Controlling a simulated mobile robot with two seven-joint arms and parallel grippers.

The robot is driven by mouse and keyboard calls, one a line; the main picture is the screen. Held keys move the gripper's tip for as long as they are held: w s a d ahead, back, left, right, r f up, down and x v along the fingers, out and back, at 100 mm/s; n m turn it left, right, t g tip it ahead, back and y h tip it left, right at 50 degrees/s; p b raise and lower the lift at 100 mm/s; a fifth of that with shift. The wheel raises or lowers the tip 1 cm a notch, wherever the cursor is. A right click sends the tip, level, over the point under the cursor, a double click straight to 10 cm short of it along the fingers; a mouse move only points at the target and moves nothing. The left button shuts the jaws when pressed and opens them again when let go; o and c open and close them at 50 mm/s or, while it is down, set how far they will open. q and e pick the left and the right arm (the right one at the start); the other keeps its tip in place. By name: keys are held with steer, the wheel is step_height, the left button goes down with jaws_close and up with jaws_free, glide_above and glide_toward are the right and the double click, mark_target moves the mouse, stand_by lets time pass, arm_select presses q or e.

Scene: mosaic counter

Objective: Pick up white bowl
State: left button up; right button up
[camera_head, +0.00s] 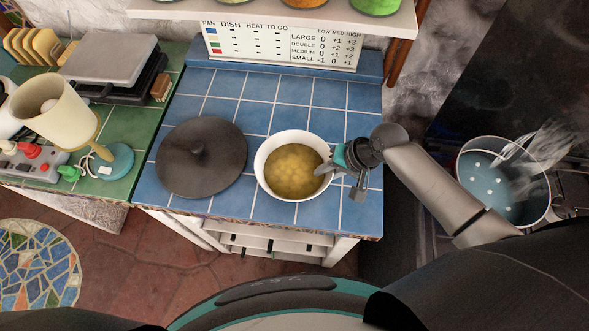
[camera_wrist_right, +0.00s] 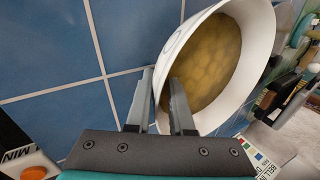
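The white bowl (camera_head: 262,178), filled with a yellow-brown food, is on the blue tiled counter near its front edge. My right gripper (camera_head: 328,169) is at the bowl's right rim. In the right wrist view the bowl (camera_wrist_right: 258,62) fills the upper right. One finger of the right gripper (camera_wrist_right: 163,88) is inside the bowl and the other is outside. The fingers are close together, with the bowl's wall between them, and look shut on it. No clear gap shows between bowl and counter. My left gripper is not in view.
A dark round lid (camera_head: 201,157) lies left of the bowl on the blue counter (camera_head: 218,88). A pot (camera_head: 503,181) stands at the right, beyond my right arm. A beige mug-like container (camera_head: 50,112) and a scale-like appliance (camera_head: 110,58) are at the left.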

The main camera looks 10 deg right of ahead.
jaws_close()
stand_by(1.2)
